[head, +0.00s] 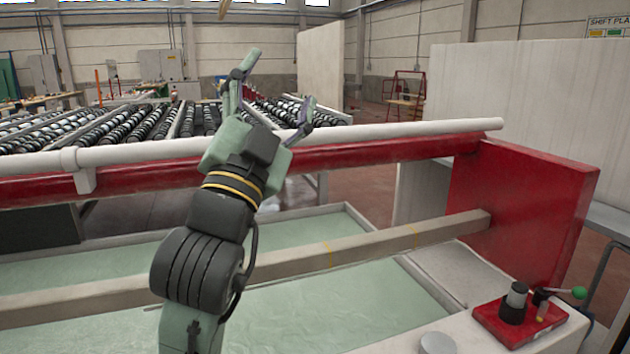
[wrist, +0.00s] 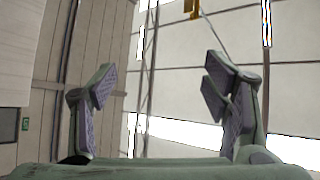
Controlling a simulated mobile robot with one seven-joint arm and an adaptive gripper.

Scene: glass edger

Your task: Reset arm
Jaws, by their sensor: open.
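My gripper (head: 272,98) is raised above the machine in the head view, with its fingers spread wide and nothing between them. The fingers point up and away from me, over the white rail and toward the roller tables behind. In the wrist view my gripper (wrist: 160,95) also shows open and empty, with one finger at each side. My arm rises from the bottom of the head view and hides part of the beam and rails.
A white pipe rail (head: 390,131) and a red beam (head: 370,154) cross behind my arm. A tan bar (head: 360,244) spans the water trough (head: 370,308). A red end plate (head: 525,210) and a red control base (head: 518,322) with a green-knobbed lever stand at right.

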